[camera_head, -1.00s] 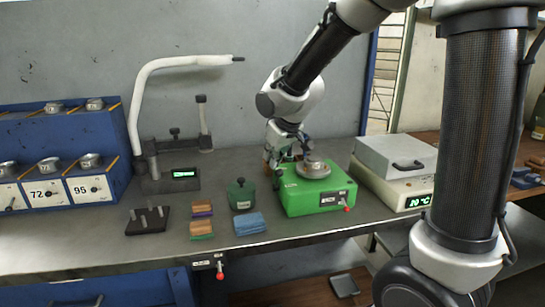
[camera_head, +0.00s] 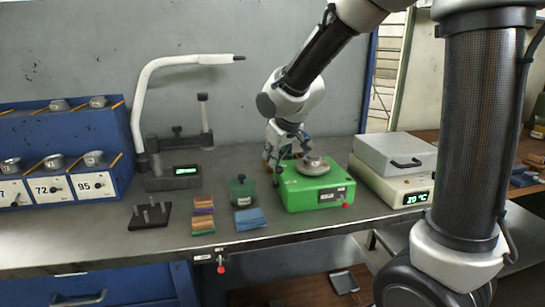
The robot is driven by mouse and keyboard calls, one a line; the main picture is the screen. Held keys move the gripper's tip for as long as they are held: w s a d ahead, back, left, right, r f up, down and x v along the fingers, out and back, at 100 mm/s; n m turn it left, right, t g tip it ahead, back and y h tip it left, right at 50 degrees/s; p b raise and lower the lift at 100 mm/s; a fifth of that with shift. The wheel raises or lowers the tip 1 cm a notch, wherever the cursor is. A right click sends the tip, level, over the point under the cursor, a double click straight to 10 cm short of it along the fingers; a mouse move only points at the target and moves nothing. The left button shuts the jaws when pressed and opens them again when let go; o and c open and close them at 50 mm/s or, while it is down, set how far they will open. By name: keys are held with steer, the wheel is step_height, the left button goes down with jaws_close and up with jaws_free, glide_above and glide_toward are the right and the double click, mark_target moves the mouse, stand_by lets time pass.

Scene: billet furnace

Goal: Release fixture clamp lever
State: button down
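A green fixture box (camera_head: 312,192) stands on the bench right of centre, with a round grey metal piece (camera_head: 312,166) on top. A short lever with a red knob (camera_head: 346,204) sticks out at its front right. Another red-knobbed lever (camera_head: 221,268) hangs below the bench's front edge, beside a small label. The frame does not show which one is the clamp lever. My gripper (camera_head: 272,168) points down at the back left of the green box, apart from both red knobs. Its fingers are small and partly hidden behind the box, so its opening is unclear.
Left of the box are a dark green pot (camera_head: 242,192), a blue cloth stack (camera_head: 250,218), coloured blocks (camera_head: 203,215) and a pin stand (camera_head: 149,215). A blue rack (camera_head: 70,140) stands far left. A grey-lidded heater (camera_head: 395,163) stands right.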

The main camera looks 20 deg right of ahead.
steer(key=s+a+v, duration=0.1)
steer(key=v, duration=0.8)
steer(key=shift+a, duration=0.35)
steer(key=s+d+m+g, duration=0.1)
steer(key=s+d+m, duration=0.1)
steer(key=s+d, duration=0.6)
steer(key=s+d+m+h, duration=0.1)
steer(key=s+d+m, duration=0.2)
steer(key=s+d, duration=0.5)
steer(key=s, duration=0.5)
steer(key=shift+s+d+f+g+h, duration=0.25)
steer(key=shift+d+f+g+h, duration=0.05)
steer(key=shift+f+g, duration=0.1)
